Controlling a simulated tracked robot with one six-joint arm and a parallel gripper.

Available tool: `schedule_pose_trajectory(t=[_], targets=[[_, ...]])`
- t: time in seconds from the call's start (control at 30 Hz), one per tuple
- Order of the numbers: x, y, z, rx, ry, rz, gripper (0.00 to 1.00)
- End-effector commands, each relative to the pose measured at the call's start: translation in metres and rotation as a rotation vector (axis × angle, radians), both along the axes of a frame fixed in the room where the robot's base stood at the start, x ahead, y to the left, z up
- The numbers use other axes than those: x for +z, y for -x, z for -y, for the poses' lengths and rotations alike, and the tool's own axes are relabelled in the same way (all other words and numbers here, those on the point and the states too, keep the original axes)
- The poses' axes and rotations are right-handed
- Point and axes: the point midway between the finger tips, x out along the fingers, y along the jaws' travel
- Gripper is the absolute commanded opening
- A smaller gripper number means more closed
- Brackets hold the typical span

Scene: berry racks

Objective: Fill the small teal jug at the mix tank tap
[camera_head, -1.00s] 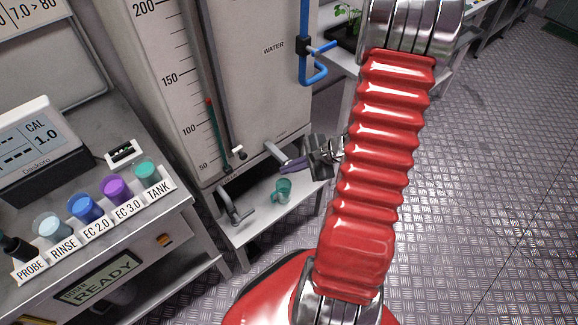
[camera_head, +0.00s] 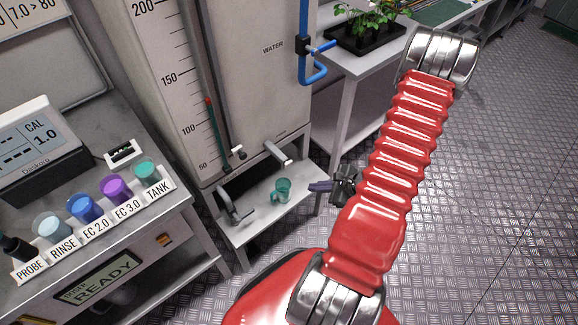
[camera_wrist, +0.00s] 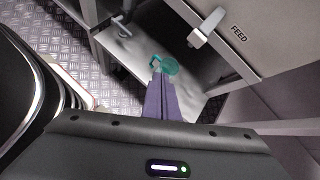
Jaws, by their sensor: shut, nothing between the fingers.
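The small teal jug (camera_head: 282,190) stands upright on the low metal shelf under the mix tank (camera_head: 245,80). It also shows in the wrist view (camera_wrist: 168,64), just beyond my fingertips. The tank's tap (camera_head: 279,153) is a pale lever and spout on the tank's front, above the jug; in the wrist view the tap (camera_wrist: 206,28) is beside the word FEED. My gripper (camera_head: 312,186) is shut and empty, to the right of the jug and apart from it. Its purple fingers (camera_wrist: 157,80) lie together, pointing toward the jug. The jug's inside is not clear.
A dark curved fitting (camera_head: 232,205) stands at the left of the low shelf (camera_head: 262,222). A bench with a meter and labelled cups (camera_head: 85,208) is at left. A blue water pipe (camera_head: 305,50) and a table with potted plants (camera_head: 365,35) are at right. The right floor is clear.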

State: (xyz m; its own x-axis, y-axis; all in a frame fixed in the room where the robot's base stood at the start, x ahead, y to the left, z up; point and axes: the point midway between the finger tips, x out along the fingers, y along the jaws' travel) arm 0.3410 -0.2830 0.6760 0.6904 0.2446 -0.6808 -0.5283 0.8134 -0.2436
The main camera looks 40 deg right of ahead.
Motion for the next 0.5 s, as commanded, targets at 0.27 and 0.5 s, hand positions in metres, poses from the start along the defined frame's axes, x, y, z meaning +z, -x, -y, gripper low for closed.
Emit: schedule_pose_trajectory(t=[0.27, 0.5], targets=[[0.0, -0.016, -0.001, 0.003, 0.001, 0.0, 0.0], [0.0, -0.041, -0.002, 0.004, 0.002, 0.0, 0.0]])
